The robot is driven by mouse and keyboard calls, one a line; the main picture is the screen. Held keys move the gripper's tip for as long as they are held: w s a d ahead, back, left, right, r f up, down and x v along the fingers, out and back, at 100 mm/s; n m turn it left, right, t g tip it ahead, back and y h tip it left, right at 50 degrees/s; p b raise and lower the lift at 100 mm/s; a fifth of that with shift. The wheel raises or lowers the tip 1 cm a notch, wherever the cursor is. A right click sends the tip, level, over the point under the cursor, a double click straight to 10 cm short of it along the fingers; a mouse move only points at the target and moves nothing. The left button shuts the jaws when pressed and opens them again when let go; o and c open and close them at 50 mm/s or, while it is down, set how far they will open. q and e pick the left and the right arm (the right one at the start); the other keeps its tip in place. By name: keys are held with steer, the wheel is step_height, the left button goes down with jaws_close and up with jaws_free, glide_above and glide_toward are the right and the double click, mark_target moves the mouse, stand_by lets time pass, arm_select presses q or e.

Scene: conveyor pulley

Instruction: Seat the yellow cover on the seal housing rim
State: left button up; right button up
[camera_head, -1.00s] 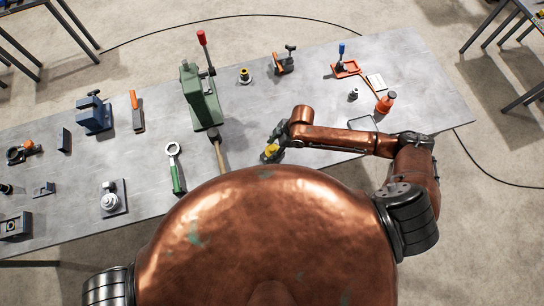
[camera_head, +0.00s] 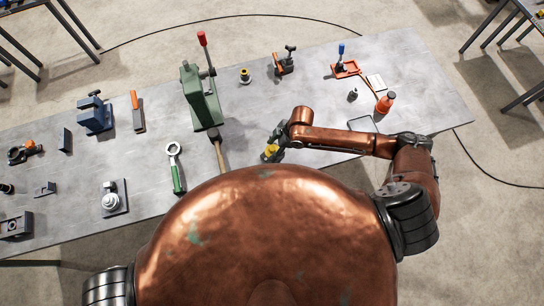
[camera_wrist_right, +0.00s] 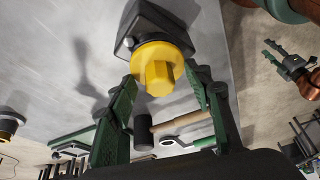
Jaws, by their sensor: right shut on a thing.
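The yellow cover (camera_wrist_right: 158,70) has a round flange and a hexagonal knob that faces the right wrist camera. My right gripper (camera_wrist_right: 166,78) is shut on it, with green fingers on either side. A bit of the yellow cover (camera_head: 270,151) also shows in the head view, below my right gripper (camera_head: 276,141). A dark grey block with rounded corners, likely the seal housing (camera_wrist_right: 131,30), lies directly behind the cover in the wrist view. The cover hides its rim, and I cannot tell whether they touch. My left gripper (camera_wrist_right: 287,62) seems to show at the wrist view's right edge; its jaws are unclear.
A hammer (camera_wrist_right: 145,134) lies near the gripper. A green press (camera_head: 203,102) with a red-knobbed lever stands left of my right gripper. A green-handled wrench (camera_head: 176,170) lies farther left. An orange bottle (camera_head: 385,103) stands right.

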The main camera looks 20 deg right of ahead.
steer(key=shift+f, duration=0.25)
steer(key=o, duration=1.2)
steer(key=v, duration=1.2)
steer(key=shift+a, duration=0.1)
